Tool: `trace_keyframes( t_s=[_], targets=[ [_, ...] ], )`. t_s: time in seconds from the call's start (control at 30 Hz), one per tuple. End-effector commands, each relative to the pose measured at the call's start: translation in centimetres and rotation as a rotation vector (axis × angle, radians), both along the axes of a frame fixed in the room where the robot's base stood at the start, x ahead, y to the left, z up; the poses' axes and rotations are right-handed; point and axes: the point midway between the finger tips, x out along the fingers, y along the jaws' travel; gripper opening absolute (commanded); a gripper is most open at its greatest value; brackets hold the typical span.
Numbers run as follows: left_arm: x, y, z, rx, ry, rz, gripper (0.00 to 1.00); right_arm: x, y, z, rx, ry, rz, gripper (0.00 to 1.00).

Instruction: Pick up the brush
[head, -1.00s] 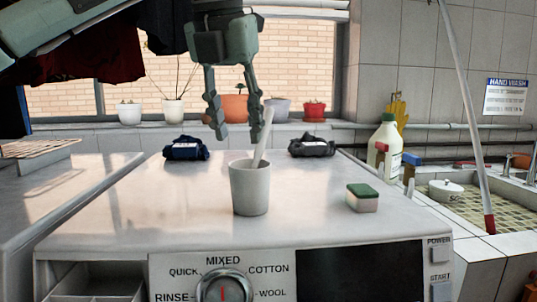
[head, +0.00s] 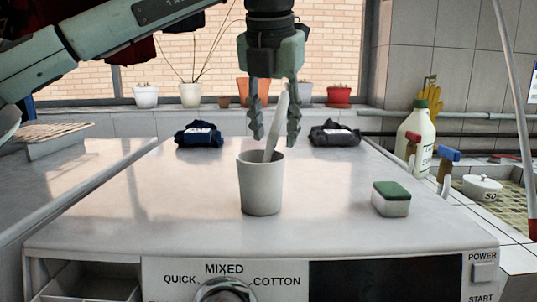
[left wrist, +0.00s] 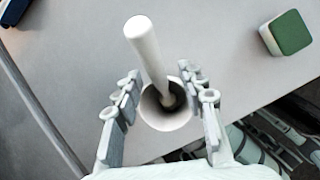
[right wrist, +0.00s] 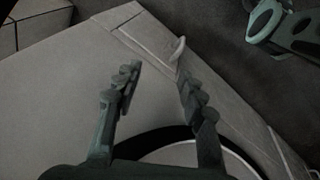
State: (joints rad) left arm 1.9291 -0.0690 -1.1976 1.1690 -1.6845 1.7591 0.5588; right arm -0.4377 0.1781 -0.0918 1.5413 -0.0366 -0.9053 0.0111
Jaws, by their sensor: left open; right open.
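The brush shows as a pale handle (head: 277,126) that leans up and to the right out of a white cup (head: 262,190) on top of the washing machine. My left gripper (head: 274,138) is open above the cup, pointing down, with the handle's upper part between its fingers in the head view. In the left wrist view the handle (left wrist: 149,52) rises out of the cup (left wrist: 166,118) between the two open fingers, apart from both. The brush's lower end is hidden in the cup. My right gripper (right wrist: 157,82) is open and empty in its own wrist view.
A green and white sponge (head: 391,199) lies right of the cup. Two folded cloths, blue (head: 199,135) and dark grey (head: 334,134), lie at the machine's back. The machine top around the cup is clear.

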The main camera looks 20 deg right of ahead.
Motion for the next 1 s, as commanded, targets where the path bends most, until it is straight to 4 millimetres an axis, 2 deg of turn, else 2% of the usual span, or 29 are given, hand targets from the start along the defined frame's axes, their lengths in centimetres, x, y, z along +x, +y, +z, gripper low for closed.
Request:
trace_keyframes(
  t_s=[0.1, 0.33, 0.6, 0.67, 1.0],
  targets=[
    [0.53, -0.15, -1.33, 0.001, 0.002, 0.001, 0.4, 0.01, 0.0, 0.01, 0.0, 0.0, 0.0, 0.4],
    [0.59, -0.17, -1.41, 0.0, 0.0, 0.001, 0.39, 0.02, 0.0, -0.01, 0.0, 0.0, 0.0, 0.4],
    [0.59, -0.16, -1.39, 0.0, 0.0, 0.001, 0.06, 0.03, 0.0, 0.0, 0.0, 0.0, 0.0, 0.4],
    [0.59, -0.16, -1.39, 0.0, 0.0, 0.001, 0.0, 0.03, 0.0, 0.0, 0.0, 0.0, 0.0, 0.4],
    [0.6, -0.16, -1.05, 0.0, -0.002, 0.002, 0.0, 0.04, 0.01, 0.01, 0.0, 0.0, 0.0, 0.4]
  ],
)
